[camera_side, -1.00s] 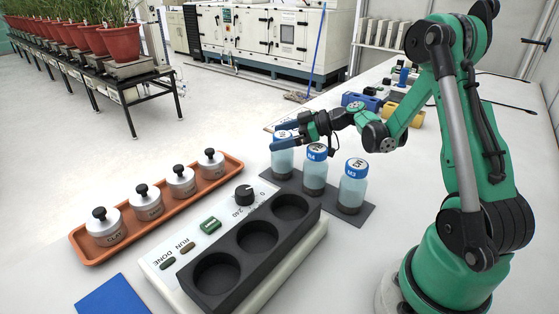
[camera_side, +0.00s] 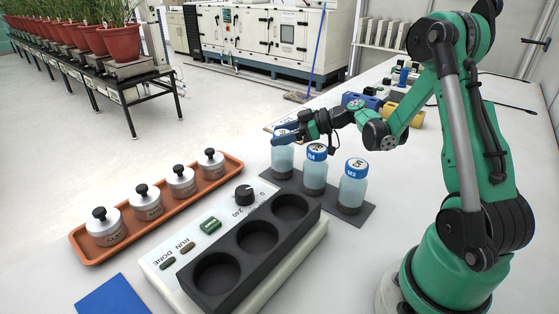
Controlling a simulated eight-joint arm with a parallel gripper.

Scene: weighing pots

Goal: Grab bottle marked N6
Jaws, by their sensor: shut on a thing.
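Three clear bottles with blue caps stand in a row on a dark mat (camera_side: 365,210). The leftmost bottle (camera_side: 282,161) has my gripper (camera_side: 286,134) shut on its cap, and the fingers hide the marking there. It looks upright at the mat; I cannot tell whether it is lifted. The middle bottle (camera_side: 315,177) and the right bottle (camera_side: 352,190) stand free, with small labels on caps and fronts that are hard to read. I cannot make out N6 on any bottle.
A white device (camera_side: 160,262) with a dial and a black three-well block (camera_side: 235,228) lies in front of the bottles. An orange tray (camera_side: 84,256) holds several lidded metal pots. A blue pad (camera_side: 112,297) lies front left. Blue and yellow blocks (camera_side: 403,113) are behind.

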